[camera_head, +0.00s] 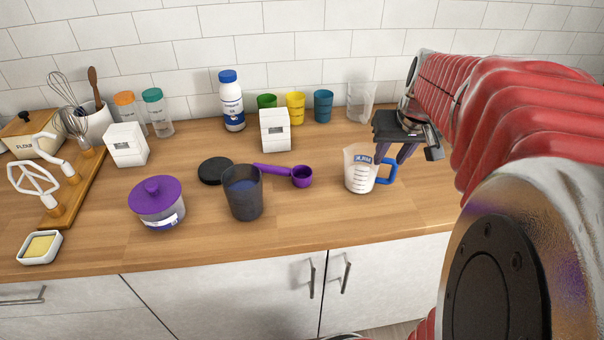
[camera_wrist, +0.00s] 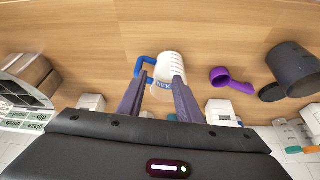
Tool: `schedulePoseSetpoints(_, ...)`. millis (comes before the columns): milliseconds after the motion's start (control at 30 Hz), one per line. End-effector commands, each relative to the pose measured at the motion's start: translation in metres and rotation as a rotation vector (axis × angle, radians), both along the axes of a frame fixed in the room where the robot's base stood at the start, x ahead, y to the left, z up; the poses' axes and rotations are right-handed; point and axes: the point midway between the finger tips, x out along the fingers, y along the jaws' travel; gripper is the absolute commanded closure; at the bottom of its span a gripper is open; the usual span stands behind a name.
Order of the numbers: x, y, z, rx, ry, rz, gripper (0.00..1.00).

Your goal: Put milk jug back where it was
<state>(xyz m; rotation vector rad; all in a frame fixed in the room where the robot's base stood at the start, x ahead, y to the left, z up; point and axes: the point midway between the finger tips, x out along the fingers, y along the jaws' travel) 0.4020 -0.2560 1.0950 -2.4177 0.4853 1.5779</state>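The milk jug (camera_head: 359,172) is a whitish, see-through jug with marks, a blue label and a blue handle on its right. It stands upright on the wooden counter, right of the purple scoop. My gripper (camera_head: 396,158) is close behind and right of the jug, fingers pointing down. In the wrist view the jug (camera_wrist: 169,66) shows just beyond my fingers (camera_wrist: 159,82), with its handle at the left. The two fingers are apart, and I see nothing gripped. Whether a finger touches the jug cannot be told.
A dark cup (camera_head: 243,195), purple scoop (camera_head: 300,175) and purple-lidded pot (camera_head: 157,204) stand left of the jug. Behind are a white box (camera_head: 275,131), coloured cups, a blue-capped bottle (camera_head: 231,103) and a clear container (camera_head: 361,101). The counter in front of the jug is clear.

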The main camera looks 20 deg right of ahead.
Motion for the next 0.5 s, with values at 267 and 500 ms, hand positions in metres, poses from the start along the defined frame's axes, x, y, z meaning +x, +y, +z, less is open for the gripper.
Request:
schedulePoseSetpoints(267, -0.016, 0.110, 0.011, -0.012, -0.023, 0.141, 0.68)
schedulePoseSetpoints(500, -0.048, 0.186, 0.008, -0.017, -0.046, 0.256, 0.68)
